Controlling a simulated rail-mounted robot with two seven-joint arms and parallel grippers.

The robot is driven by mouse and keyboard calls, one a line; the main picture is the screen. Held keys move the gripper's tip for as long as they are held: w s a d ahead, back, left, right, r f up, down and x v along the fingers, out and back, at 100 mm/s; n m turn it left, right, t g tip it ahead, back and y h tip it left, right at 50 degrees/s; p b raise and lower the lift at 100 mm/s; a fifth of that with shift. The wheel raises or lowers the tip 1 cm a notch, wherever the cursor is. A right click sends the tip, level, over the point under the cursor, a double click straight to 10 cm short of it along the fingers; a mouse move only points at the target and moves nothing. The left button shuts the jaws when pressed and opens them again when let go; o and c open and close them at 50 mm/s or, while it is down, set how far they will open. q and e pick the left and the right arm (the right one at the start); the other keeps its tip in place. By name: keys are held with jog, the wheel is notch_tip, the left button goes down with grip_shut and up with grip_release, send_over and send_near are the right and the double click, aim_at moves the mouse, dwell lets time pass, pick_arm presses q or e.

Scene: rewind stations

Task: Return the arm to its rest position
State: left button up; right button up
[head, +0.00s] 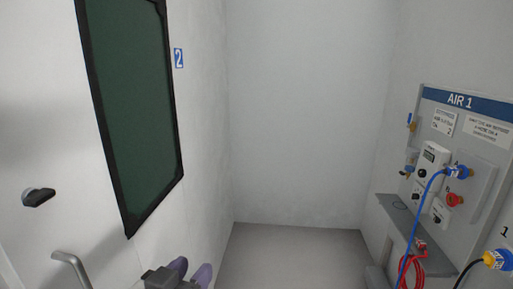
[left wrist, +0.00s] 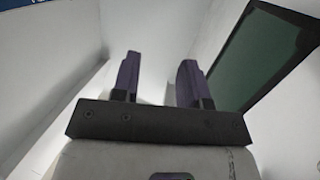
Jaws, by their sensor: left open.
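My left gripper (head: 190,270) shows at the bottom of the head view, with its purple fingertips pointing away and nothing between them. In the left wrist view my left gripper (left wrist: 160,78) has its two purple fingers apart and empty, with pale walls beyond. It is near the wall that carries the dark green panel (head: 135,105) and touches nothing that I can see. My right gripper is in neither view.
A door handle (head: 70,268) and a dark knob (head: 38,197) are on the left. The AIR 1 station (head: 480,150) stands at the right with a blue hose (head: 425,205) and a coiled red hose (head: 412,268). The grey floor (head: 295,255) between is clear.

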pick_arm(q)
jog(key=s+a+f+g+y+p, duration=0.1)
jog(key=s+a+f+g, duration=0.15)
jog(key=f, duration=0.45)
jog(key=s+a+f+n+g+y+p, duration=0.1)
jog(key=s+a+f+y, duration=0.2)
jog(key=f, duration=0.4)
jog(key=s+a+f+g+p, duration=0.1)
jog(key=s+a+f+g, duration=0.15)
jog(key=s+f, duration=0.3)
jog(key=s+a+f+g+y+p, duration=0.1)
jog(key=s+f+g+p, duration=0.15)
jog(key=s+f, duration=0.55)
jog(key=s+a+f+g+p, duration=0.1)
jog(key=s+a+f+g, duration=0.15)
jog(key=s+f, duration=0.65)
notch_tip(320, 180, up, 40)
jog(key=s+p, duration=0.1)
jog(key=p, duration=3.6)
jog(key=shift+s+d+g+p, duration=0.3)
jog(key=shift+d+g+p, duration=0.1)
jog(key=shift+d, duration=0.05)
